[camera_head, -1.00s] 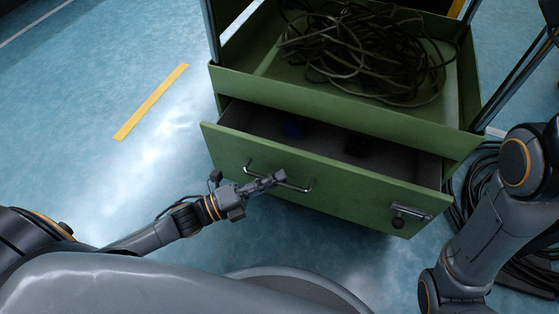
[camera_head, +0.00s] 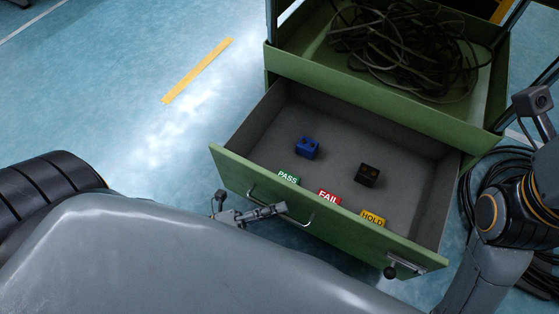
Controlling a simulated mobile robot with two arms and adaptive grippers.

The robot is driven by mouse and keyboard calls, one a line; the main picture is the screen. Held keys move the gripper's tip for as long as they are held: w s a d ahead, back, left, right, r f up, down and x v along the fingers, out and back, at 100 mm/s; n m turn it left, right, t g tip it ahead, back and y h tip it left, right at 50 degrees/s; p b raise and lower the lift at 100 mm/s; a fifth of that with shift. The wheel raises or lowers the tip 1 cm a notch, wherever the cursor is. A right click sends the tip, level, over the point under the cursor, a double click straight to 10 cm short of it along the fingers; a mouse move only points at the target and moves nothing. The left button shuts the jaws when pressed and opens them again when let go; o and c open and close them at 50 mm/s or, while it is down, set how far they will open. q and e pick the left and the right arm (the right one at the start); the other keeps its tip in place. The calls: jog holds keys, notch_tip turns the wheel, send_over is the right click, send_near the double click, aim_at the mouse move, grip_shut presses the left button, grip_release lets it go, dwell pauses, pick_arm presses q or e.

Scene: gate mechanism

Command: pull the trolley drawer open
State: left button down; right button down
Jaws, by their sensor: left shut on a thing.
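The green trolley (camera_head: 395,95) stands at the upper right. Its drawer (camera_head: 232,168) is pulled well out toward me, and its grey inside shows. My left gripper (camera_head: 279,209) is shut on the metal bar handle (camera_head: 301,220) on the left part of the drawer front. My own body hides most of the left arm. A latch with a dark round knob (camera_head: 391,271) sits at the right end of the drawer front. My right arm shows at the right edge, but I cannot make out its gripper's fingertips.
In the drawer lie a blue block (camera_head: 307,148), a black block (camera_head: 367,175) and labels PASS (camera_head: 288,178), FAIL (camera_head: 328,197) and HOLD (camera_head: 373,218). Dark cable (camera_head: 410,50) fills the upper tray; more coils lie on the floor at right.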

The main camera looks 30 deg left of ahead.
dwell(0.3)
pick_arm(q)
jog(key=c, duration=1.7)
grip_release()
jog(key=shift+s+a, duration=0.1)
jog(key=v, duration=1.2)
jog(key=shift+r, duration=0.1)
